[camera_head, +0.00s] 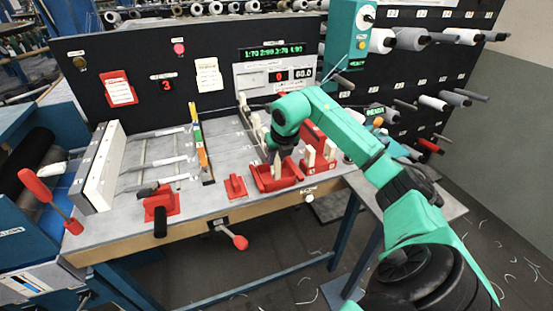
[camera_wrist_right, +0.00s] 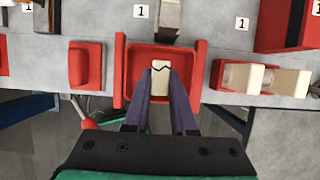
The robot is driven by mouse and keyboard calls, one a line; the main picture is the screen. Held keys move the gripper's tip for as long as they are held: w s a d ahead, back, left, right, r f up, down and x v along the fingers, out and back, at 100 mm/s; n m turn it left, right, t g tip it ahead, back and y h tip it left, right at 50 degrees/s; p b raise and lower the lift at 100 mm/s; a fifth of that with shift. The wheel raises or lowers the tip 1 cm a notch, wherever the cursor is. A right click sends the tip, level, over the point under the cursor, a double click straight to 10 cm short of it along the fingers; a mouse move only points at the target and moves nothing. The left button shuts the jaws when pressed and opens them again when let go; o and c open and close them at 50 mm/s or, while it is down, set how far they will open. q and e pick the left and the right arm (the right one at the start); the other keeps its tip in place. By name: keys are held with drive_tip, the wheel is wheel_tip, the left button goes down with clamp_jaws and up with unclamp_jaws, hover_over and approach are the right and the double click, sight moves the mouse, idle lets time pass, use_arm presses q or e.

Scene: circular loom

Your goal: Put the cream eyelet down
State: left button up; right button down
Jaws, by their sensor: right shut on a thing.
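My right gripper (camera_wrist_right: 160,98) is shut on the cream eyelet (camera_wrist_right: 160,80), a pale upright-looking block between its dark fingertips. In the right wrist view the eyelet shows against the floor of a red tray (camera_wrist_right: 119,72). In the head view my right gripper (camera_head: 278,163) reaches down over the same red tray (camera_head: 292,177) near the table's front edge. Whether the eyelet touches the tray floor I cannot tell. The gripper hides most of the eyelet in the head view. My left gripper is not in view.
Right of the tray, a red holder (camera_wrist_right: 216,75) carries cream pieces (camera_wrist_right: 240,78). A small red block (camera_head: 236,186) stands left of the tray. A red clamp-like fixture (camera_head: 160,205) is further left. Behind stands a black panel (camera_head: 140,60); bare grey tabletop (camera_head: 210,203) lies between fixtures.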

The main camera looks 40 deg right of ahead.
drive_tip(key=shift+d+f, duration=0.1)
drive_tip(key=shift+f, duration=0.3)
drive_tip(key=c, duration=0.7)
unclamp_jaws()
drive_tip(key=shift+c, duration=0.2)
drive_tip(key=b+v, duration=0.1)
drive_tip(key=v, duration=1.1)
drive_tip(key=shift+b, duration=0.35)
